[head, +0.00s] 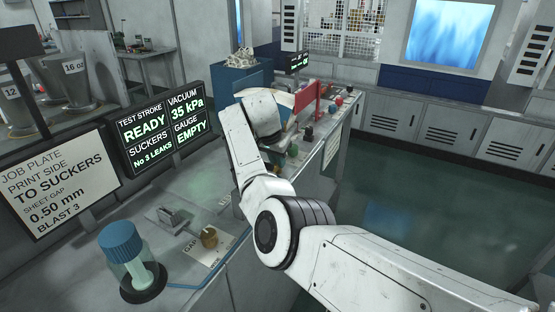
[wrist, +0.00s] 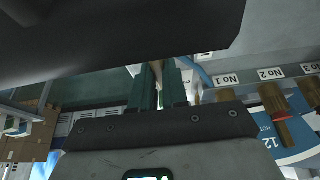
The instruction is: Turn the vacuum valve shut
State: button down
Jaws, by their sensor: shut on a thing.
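My gripper (wrist: 159,78) shows in the wrist view with two dark green fingers close together. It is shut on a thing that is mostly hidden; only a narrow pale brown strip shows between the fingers. I cannot tell from the picture whether this is the vacuum valve's handle. In the head view my white arm reaches over the far part of the bench and hides the gripper and what it holds. The display screen (head: 163,128) reads vacuum 35 kPa, test stroke READY, suckers No 3 leaks, and gauge EMPTY.
In the wrist view, tags No 1 (wrist: 226,79), No 2 (wrist: 270,74) and No 3 (wrist: 312,68) stand right of my fingers, near brown pegs (wrist: 285,122). The floor (head: 430,200) at right is clear.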

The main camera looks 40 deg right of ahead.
jog(key=shift+r+p, duration=0.1)
jog(key=shift+p, duration=0.2)
jog(key=n+p, duration=0.1)
jog(key=n+t+p, duration=0.1)
jog(key=shift+s+d+r+n+p, duration=0.1)
jog(key=shift+r+n+p, duration=0.1)
jog(key=shift+n+p, duration=0.15)
jog(key=n+y+p, duration=0.1)
jog(key=n+p, duration=0.1)
jog(key=shift+n+t+p, duration=0.3)
jog(key=shift+n+p, duration=0.05)
jog(key=n+y+p, duration=0.1)
jog(key=n, duration=0.1)
jog(key=n+t+y+p, duration=0.1)
jog(key=n+p, duration=0.1)
jog(key=n, duration=0.1)
jog(key=shift+s+d+f, duration=0.1)
jog(key=shift+d+f, duration=0.05)
jog(key=shift+d, duration=0.05)
jog(key=n, duration=0.2)
jog(key=n+y, duration=0.1)
jog(key=n, duration=0.1)
jog(key=shift+d+f+n+y, duration=0.1)
jog(key=shift+n+y, duration=0.2)
jog(key=shift+n, duration=0.1)
jog(key=shift+n+y+b, duration=0.5)
jog(key=shift+n+b, duration=0.05)
jog(key=shift+n, duration=0.95)
